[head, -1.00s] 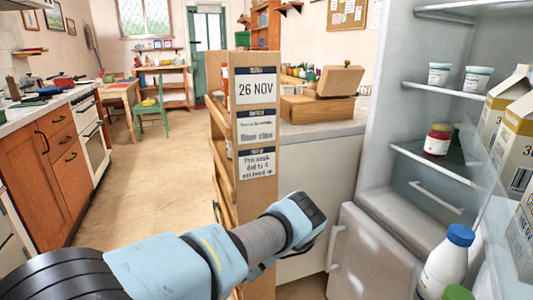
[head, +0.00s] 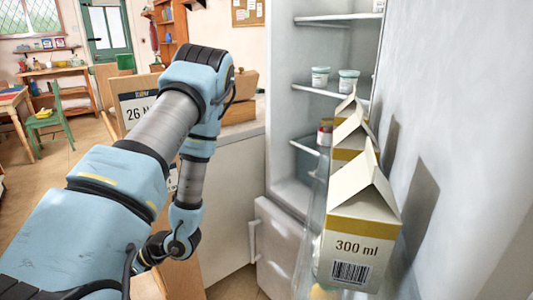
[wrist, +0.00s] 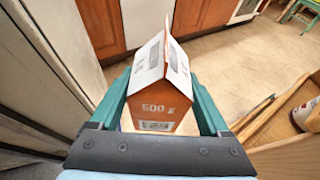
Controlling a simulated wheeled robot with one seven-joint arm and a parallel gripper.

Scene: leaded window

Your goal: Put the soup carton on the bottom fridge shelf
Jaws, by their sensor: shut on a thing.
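In the wrist view an orange carton with a white gabled top, marked 500 g, is the soup carton (wrist: 158,92); the word soup is not legible. My gripper (wrist: 160,100) is shut on it, one finger on each side. In the head view my arm's lower end hangs left of the fridge; the fingers and carton are hidden there. The fridge stands open, and its lowest visible shelf level (head: 291,196) is partly hidden by the door. A shelf (head: 304,146) above it holds a red jar (head: 325,134).
Two white tubs (head: 320,76) stand on a higher shelf. The fridge door on the right carries gabled cartons (head: 360,240) in its rack, narrowing the opening. A white lower door (head: 280,245) sits below.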

